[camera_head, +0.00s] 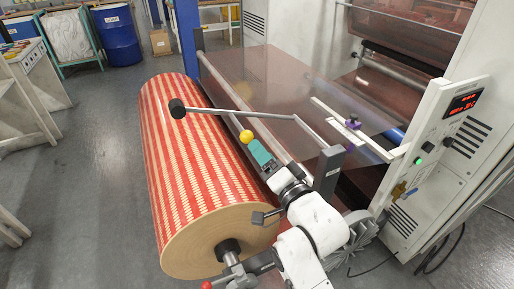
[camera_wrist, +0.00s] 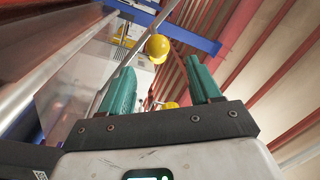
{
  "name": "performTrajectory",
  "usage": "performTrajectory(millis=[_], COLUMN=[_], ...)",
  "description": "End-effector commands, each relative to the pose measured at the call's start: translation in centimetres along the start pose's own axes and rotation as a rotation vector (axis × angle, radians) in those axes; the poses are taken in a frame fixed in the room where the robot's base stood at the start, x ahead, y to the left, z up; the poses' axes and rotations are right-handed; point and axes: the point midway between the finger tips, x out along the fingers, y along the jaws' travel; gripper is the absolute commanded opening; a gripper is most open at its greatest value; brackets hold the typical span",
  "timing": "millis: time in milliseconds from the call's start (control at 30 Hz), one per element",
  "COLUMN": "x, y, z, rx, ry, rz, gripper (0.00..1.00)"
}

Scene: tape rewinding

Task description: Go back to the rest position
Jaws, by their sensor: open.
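My gripper (camera_head: 257,146) has teal fingers and is beside the right side of the large roll, near the long metal bar in the body camera view. In the wrist view my gripper (camera_wrist: 160,68) has its two teal fingers apart, with nothing between them. A round yellow thing (camera_head: 246,136) shows just past the fingertips in the body camera view; I cannot tell whether it touches them. A yellow rounded thing (camera_wrist: 157,47) also shows beyond the fingers in the wrist view.
The red-and-cream patterned roll (camera_head: 190,150) lies left of my arm. A lever arm with a black knob (camera_head: 177,108) crosses above it. The machine cabinet (camera_head: 440,135) with a red display stands to the right. Grey floor (camera_head: 85,170) is clear at left.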

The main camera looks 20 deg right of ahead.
Motion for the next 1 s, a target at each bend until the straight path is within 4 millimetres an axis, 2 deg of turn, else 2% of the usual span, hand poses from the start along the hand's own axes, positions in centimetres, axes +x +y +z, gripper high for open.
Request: performTrajectory(millis=[133,567,667,767,867,967,1000], x=[-0.5,-0.5,-0.8,-2.1,-4.9,-9.2,-11.2], y=[0.0,0.0,0.7,3.1,7.1,11.5,13.2], z=[0.0,0.0,0.2,1.1,2.5,4.3,5.0], rx=[-0.001,-0.001,-0.018,-0.088,-0.209,-0.349,-0.402], ry=[0.000,0.000,-0.012,-0.066,-0.175,-0.338,-0.411], rz=[0.000,0.000,0.025,0.117,0.271,0.441,0.504], gripper=[0.63,0.63,0.63,0.63,0.63,0.63,0.63])
